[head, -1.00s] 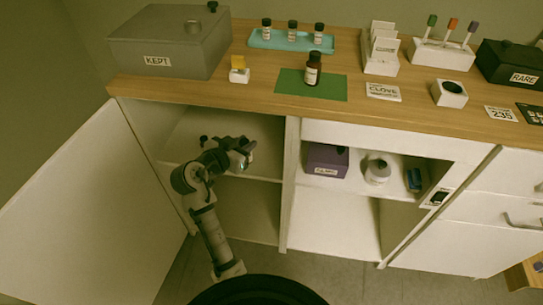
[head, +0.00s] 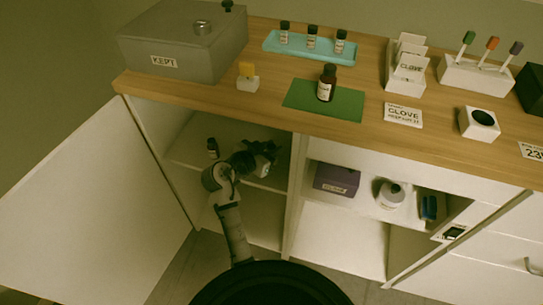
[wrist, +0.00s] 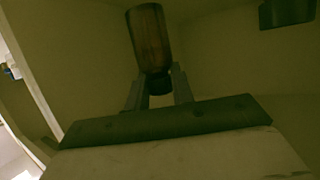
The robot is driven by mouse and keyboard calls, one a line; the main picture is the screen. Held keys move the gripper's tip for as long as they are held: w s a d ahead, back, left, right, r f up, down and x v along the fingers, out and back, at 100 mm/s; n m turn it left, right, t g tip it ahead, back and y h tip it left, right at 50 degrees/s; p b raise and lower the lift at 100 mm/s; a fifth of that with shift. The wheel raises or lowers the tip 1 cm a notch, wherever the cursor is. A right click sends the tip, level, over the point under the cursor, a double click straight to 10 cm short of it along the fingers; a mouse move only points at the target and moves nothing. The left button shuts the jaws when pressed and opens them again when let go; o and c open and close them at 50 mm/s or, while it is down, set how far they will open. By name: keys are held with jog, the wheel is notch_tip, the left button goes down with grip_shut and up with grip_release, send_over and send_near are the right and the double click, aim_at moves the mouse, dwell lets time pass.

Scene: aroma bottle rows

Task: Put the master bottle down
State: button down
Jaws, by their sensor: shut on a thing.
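My gripper (wrist: 158,88) is shut on an amber bottle (wrist: 150,40), gripping it by its dark cap end in the wrist view. I take this to be the master bottle; no label shows on it. In the head view my gripper (head: 264,150) is inside the open left cabinet, over its shelf (head: 190,152). There the held bottle is hard to make out, and I cannot tell whether it touches the shelf.
The open door (head: 95,205) is at left, and a divider (head: 296,190) is right of my gripper. On the counter, another amber bottle (head: 326,84) stands on a green mat (head: 350,104).

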jog(key=shift+f, duration=1.85)
jog(key=shift+f, duration=0.1)
jog(key=c, duration=1.2)
grip_release()
jog(key=b+v, duration=0.2)
jog(key=v, duration=1)
jog(key=shift+w, duration=0.1)
